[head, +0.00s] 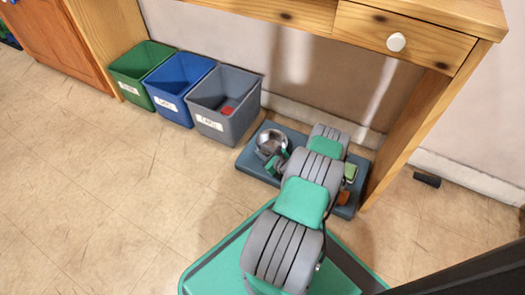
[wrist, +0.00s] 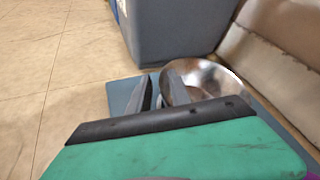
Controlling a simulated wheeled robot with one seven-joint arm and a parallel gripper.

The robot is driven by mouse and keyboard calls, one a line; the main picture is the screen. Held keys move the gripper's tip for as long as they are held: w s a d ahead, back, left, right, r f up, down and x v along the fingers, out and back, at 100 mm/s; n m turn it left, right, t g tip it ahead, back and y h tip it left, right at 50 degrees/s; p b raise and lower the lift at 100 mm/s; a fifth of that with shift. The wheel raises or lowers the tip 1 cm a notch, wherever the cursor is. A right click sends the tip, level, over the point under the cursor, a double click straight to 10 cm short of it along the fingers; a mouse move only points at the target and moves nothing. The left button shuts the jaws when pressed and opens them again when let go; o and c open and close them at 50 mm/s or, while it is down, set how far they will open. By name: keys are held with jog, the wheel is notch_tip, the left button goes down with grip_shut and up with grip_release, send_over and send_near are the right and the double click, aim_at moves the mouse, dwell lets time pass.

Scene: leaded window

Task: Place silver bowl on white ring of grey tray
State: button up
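The silver bowl (head: 271,139) is on or just above the far left part of the grey tray (head: 249,164), which lies on the floor under the desk. In the wrist view the bowl (wrist: 212,82) is just right of my fingers, and the right finger overlaps its near left side. My gripper (head: 272,163) is beside the bowl's near side. In the wrist view its two fingers (wrist: 158,85) are apart with a narrow gap between them. I cannot tell whether the bowl's rim is in that gap. I see no white ring; my arm hides much of the tray.
Green (head: 142,75), blue (head: 180,88) and grey (head: 225,103) bins stand in a row left of the tray. A green block (head: 350,171) and an orange block (head: 344,197) are at the tray's right. The desk leg (head: 422,125) stands close to its right. Floor at left is clear.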

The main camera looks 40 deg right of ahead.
jog(key=p+v, duration=0.5)
jog(key=v, duration=0.7)
jog(key=w+a+r+n+g+y, duration=0.3)
jog(key=w+a+r+n+y, duration=0.2)
jog(key=w+r+n, duration=0.4)
jog(key=w+a+r+n+g, duration=0.2)
jog(key=a+r+n+g, duration=0.4)
jog(key=a+r+n, duration=0.55)
jog(key=s+a+r+n+g+h, duration=0.1)
jog(key=s+a+r+n, duration=0.25)
jog(key=a+r, duration=0.25)
jog(key=s+a+r+n+g+h, duration=0.1)
jog(key=s+a+r+n, duration=0.25)
jog(key=a+r, duration=0.35)
jog(key=s+a+r+n, duration=0.2)
jog(key=s, duration=0.2)
jog(key=s+a+r+n+h, duration=0.1)
jog(key=s+a+r+n, duration=0.1)
jog(key=s, duration=0.3)
jog(key=shift+r+n+g+b, duration=0.3)
jog(key=shift+r+n+g, duration=0.1)
jog(key=shift+n, duration=0.35)
jog(key=shift+s+h, duration=0.1)
jog(key=shift+h, duration=0.2)
